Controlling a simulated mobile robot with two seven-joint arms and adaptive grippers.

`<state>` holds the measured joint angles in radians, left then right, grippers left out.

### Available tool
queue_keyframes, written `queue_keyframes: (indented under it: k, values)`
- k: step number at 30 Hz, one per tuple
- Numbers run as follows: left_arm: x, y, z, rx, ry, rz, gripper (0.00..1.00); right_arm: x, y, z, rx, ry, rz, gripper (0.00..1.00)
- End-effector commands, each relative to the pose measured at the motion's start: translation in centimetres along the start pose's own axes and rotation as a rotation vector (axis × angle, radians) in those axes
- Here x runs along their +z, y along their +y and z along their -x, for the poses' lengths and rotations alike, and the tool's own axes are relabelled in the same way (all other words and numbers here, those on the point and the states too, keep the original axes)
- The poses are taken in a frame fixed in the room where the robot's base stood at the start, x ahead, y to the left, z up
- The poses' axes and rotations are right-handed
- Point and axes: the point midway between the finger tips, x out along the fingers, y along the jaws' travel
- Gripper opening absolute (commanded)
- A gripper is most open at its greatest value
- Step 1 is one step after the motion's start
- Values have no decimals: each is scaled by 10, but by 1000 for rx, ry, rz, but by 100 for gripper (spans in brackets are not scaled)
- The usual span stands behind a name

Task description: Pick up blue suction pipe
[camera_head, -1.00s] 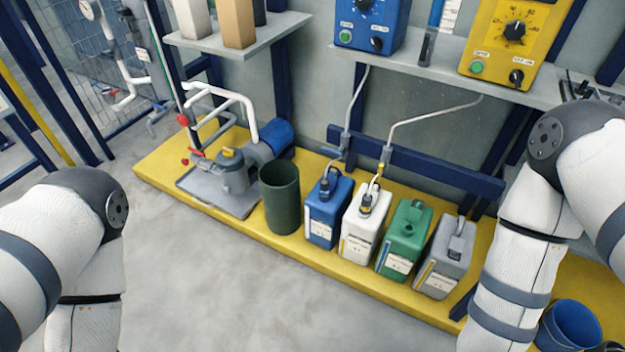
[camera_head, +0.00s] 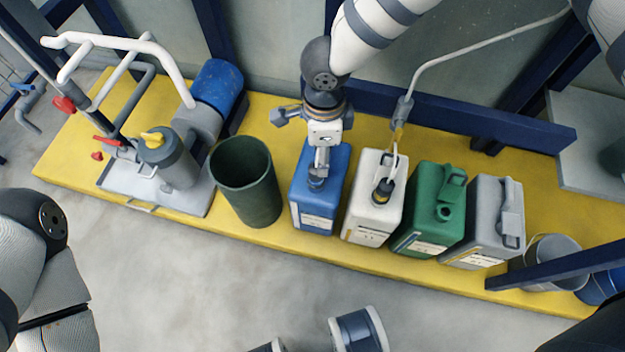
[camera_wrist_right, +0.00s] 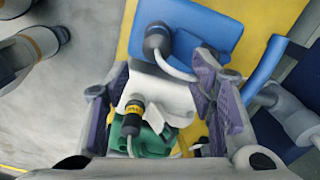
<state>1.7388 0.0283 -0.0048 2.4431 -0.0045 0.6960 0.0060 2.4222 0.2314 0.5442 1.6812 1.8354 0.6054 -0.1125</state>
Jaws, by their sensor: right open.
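The blue canister (camera_head: 313,208) stands on the yellow platform and also shows at the top of the wrist view (camera_wrist_right: 215,40). The blue suction pipe's dark fitting (camera_head: 316,182) sits in its top. In the wrist view this fitting (camera_wrist_right: 157,40) lies beyond the fingertips, with a pale hose curving from it towards the right-hand finger. My right gripper (camera_head: 321,160) is open above the blue canister and hides much of the pipe in the head view. Its two spread fingers show in the wrist view (camera_wrist_right: 160,90). I cannot tell if they touch the pipe. My left gripper is out of view.
The white canister (camera_head: 365,220) with its own pipe stands close right of the blue one, then the green (camera_head: 425,225) and grey (camera_head: 485,240) canisters. A dark green bin (camera_head: 246,190) stands to the left. A blue rail (camera_head: 455,120) runs behind.

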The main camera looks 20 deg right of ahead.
Motion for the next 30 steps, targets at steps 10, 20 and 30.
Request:
queue_keyframes:
  k: [10, 20, 30]
  values:
    - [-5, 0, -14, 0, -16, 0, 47, 8, 6, -58, 1, 2, 2, 50]
    - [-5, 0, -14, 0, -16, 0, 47, 8, 5, -65, -1, 1, 2, 44]
    - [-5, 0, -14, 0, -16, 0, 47, 8, 5, -65, -1, 1, 2, 0]
